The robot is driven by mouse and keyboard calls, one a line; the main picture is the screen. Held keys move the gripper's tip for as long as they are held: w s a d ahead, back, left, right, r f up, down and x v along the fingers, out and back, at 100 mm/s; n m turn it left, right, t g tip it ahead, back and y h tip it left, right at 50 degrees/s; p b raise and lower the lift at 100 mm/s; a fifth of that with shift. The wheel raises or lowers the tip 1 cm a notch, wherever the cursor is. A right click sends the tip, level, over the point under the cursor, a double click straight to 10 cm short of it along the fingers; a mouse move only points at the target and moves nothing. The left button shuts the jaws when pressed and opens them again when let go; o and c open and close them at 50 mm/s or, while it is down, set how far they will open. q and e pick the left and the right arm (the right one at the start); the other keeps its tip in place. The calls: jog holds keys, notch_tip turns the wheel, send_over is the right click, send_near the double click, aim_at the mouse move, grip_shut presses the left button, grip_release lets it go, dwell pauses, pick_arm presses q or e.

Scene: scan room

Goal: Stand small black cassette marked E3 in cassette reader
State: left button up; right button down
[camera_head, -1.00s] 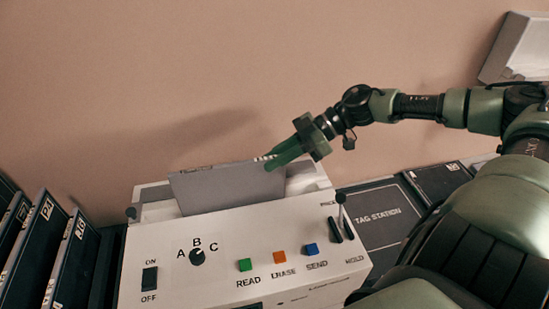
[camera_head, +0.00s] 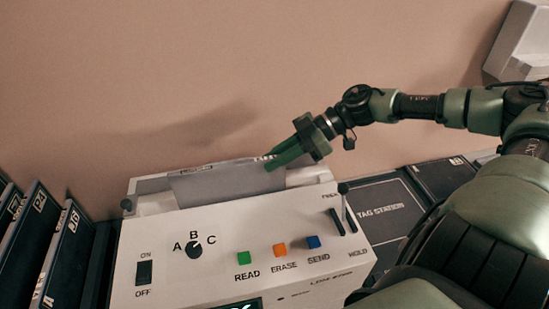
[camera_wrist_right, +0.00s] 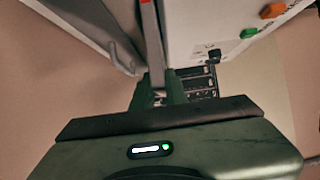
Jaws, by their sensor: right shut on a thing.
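The cassette reader (camera_head: 185,278) is a white box with a sloped front panel and a slot along its back top. A thin flat cassette (camera_head: 225,185) stands upright in the slot, its lower part hidden by the reader. Its broad face looks grey here, and the marking on its top edge is too small to read. My right gripper (camera_head: 272,162) is shut on the cassette's upper right corner. The right wrist view shows the cassette edge-on (camera_wrist_right: 152,45) between the green fingers (camera_wrist_right: 160,90). My left gripper is not in view.
Large dark cassettes (camera_head: 32,235) stand in a row at the left. A dark tag station plate (camera_head: 385,205) lies right of the reader. The reader has a lever (camera_head: 346,205), coloured buttons (camera_head: 280,250) and a dial (camera_head: 194,250). A plain wall stands behind.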

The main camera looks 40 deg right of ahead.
jog(key=shift+r, duration=0.1)
jog(key=c, duration=1.3)
grip_release()
jog(key=shift+c, duration=0.2)
jog(key=shift+s+d+r+p, duration=0.1)
jog(key=shift+d+p, duration=0.1)
jog(key=shift+p, duration=0.15)
jog(key=shift+p+v, duration=0.95)
jog(key=shift+p, duration=0.05)
jog(key=v, duration=0.5)
jog(key=shift+s+d+p, duration=0.1)
jog(key=shift+d+p, duration=0.05)
jog(key=shift+p, duration=0.15)
